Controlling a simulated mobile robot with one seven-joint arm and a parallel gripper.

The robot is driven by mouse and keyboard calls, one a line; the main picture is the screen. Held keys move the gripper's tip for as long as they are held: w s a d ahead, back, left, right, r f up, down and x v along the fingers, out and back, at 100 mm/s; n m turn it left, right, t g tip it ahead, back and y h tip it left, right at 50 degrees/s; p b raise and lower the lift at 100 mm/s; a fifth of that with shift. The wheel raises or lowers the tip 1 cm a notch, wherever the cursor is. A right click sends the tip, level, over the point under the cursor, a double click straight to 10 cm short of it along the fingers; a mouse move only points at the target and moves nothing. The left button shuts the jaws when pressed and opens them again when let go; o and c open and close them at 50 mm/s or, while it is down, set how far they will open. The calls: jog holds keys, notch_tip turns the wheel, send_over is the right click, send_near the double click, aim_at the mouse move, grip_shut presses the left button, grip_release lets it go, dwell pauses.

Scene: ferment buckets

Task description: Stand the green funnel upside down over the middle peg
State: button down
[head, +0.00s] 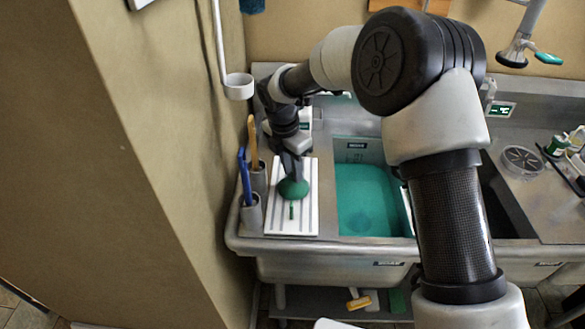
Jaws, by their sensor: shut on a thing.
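The green funnel (293,189) is in the head view, over the white ridged board (309,215) at the left of the sink unit. Its wide mouth seems to face down, and its upper part is hidden by my gripper (292,172). My gripper points down and is shut on the funnel. Any other pegs are hidden behind the funnel and my arm. I cannot tell whether the funnel touches the board or surrounds a peg.
Grey cups hold a blue-handled tool (243,175) and a wooden-handled tool (253,142) close to the board's left. A basin of green liquid (366,205) lies to the right. A white ring holder (239,86) hangs by the left wall.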

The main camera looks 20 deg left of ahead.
jog(key=shift+f, duration=0.5)
jog(key=shift+c, duration=1)
grip_release()
jog(key=shift+r, duration=0.2)
jog(key=shift+s+a+r+p, duration=0.1)
jog(key=shift+r+p, duration=0.45)
jog(key=shift+r, duration=0.25)
jog(key=shift+s+a+r+p, duration=0.1)
jog(key=shift+s+r+p, duration=0.05)
jog(key=shift+r+p, duration=0.75)
jog(key=shift+r, duration=0.25)
jog(key=shift+s+r+p, duration=0.15)
jog(key=shift+r+p, duration=0.45)
jog(key=shift+r, duration=0.25)
